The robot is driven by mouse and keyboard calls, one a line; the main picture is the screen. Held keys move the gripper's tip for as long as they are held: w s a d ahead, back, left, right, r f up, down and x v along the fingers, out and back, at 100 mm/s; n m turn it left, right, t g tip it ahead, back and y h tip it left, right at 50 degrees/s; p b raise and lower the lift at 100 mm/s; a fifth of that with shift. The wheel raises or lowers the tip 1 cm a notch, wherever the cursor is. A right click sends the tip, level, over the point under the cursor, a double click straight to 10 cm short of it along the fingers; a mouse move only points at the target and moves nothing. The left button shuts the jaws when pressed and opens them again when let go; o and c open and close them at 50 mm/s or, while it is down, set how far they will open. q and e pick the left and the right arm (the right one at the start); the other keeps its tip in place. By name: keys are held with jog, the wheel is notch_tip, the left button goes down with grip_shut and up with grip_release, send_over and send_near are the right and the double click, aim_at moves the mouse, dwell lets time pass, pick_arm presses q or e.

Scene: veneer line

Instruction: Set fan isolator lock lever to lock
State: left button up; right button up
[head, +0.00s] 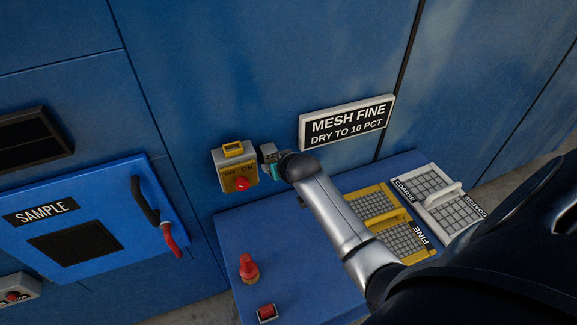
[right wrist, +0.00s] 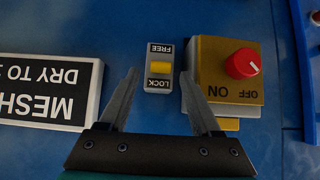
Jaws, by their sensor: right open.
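The fan isolator lock lever (right wrist: 161,67) is a small yellow tab on a grey plate, between the labels FREE and LOCK, which read upside down in the right wrist view. My right gripper (right wrist: 160,78) is open, its two fingers spread on either side of the plate, with nothing held. How close the fingertips are to the plate is hard to tell. In the head view my right gripper (head: 270,160) is at the wall beside the yellow isolator box (head: 228,158), and the lever cannot be made out there. My left gripper is not in view.
The isolator's red knob (right wrist: 242,63) stands out close to the right finger in the wrist view. A MESH FINE sign (head: 346,122) is on the wall. Below are a blue bench (head: 231,228), a red button (head: 248,267) and yellow and white mesh panels. The SAMPLE door handle (head: 151,205) protrudes at left.

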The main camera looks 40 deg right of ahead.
jog(key=v, duration=1.3)
jog(key=shift+s+r, duration=0.15)
jog(key=shift+s, duration=0.05)
jog(key=shift+a, duration=0.1)
jog(key=shift+s, duration=0.1)
